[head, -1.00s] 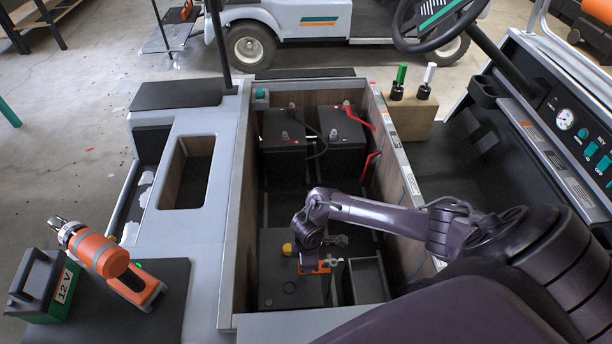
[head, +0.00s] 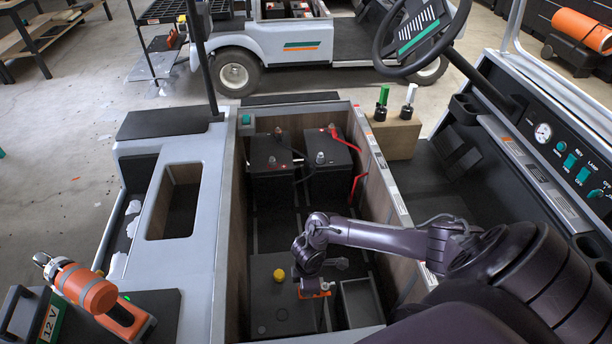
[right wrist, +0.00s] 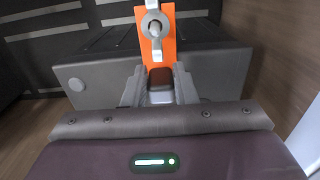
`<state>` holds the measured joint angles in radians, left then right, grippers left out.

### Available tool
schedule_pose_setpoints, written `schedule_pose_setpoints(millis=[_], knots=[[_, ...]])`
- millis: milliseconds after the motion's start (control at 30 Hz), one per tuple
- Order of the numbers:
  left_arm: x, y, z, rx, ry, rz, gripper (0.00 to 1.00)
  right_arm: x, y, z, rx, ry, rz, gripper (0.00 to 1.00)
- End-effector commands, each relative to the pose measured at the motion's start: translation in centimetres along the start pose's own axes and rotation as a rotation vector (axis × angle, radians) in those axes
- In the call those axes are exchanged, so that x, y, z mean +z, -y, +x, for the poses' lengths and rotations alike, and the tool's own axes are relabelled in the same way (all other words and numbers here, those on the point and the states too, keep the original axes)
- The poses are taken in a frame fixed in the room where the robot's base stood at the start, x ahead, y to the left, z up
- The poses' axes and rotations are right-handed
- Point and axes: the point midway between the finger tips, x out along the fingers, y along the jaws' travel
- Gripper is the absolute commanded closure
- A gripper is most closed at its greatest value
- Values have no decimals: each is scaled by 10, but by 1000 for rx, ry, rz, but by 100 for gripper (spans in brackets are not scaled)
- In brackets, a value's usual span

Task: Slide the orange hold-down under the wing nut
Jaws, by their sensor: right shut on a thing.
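The orange hold-down (head: 313,293) is low in the battery bay, at the near right of the dark battery or box (head: 262,312) with the yellow cap (head: 280,274). My right gripper (right wrist: 160,86) is shut on its near end; the hold-down (right wrist: 169,45) extends away from the jaws in the right wrist view. The grey wing nut (right wrist: 155,24) shows over the far part of the orange plate, on a post. I cannot tell how far under the nut the plate sits. In the head view the wing nut (head: 326,286) is small beside the plate. My left gripper is out of view.
Wooden-lined bay walls (head: 233,240) stand close around my right arm. A grey open box (head: 360,303) is right of the gripper. Two dark batteries (head: 272,178) with red cables are at the bay's far end. An orange tool (head: 88,290) lies on the left deck.

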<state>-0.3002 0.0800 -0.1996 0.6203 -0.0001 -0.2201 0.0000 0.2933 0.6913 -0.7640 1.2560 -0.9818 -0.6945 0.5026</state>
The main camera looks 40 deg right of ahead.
Motion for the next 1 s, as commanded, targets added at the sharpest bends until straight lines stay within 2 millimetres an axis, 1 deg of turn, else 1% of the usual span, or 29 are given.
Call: schedule_pose_setpoints(millis=[200, 433, 467, 633, 667, 900, 1000], knots=[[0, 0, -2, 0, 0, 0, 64, 5, 0, 0, 0, -1, -1, 100], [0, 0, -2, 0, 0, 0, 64, 6, 0, 0, 0, 1, -1, 100], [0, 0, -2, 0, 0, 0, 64, 6, 0, 0, 0, 1, -1, 74], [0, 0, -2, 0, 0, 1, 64, 6, 0, 0, 0, 1, -1, 51], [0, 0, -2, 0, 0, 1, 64, 6, 0, 0, 0, 1, -1, 49], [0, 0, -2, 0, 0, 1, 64, 5, 0, 0, 0, 0, -1, 49], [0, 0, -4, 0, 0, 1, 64, 5, 0, -7, 1, -1, 0, 49]])
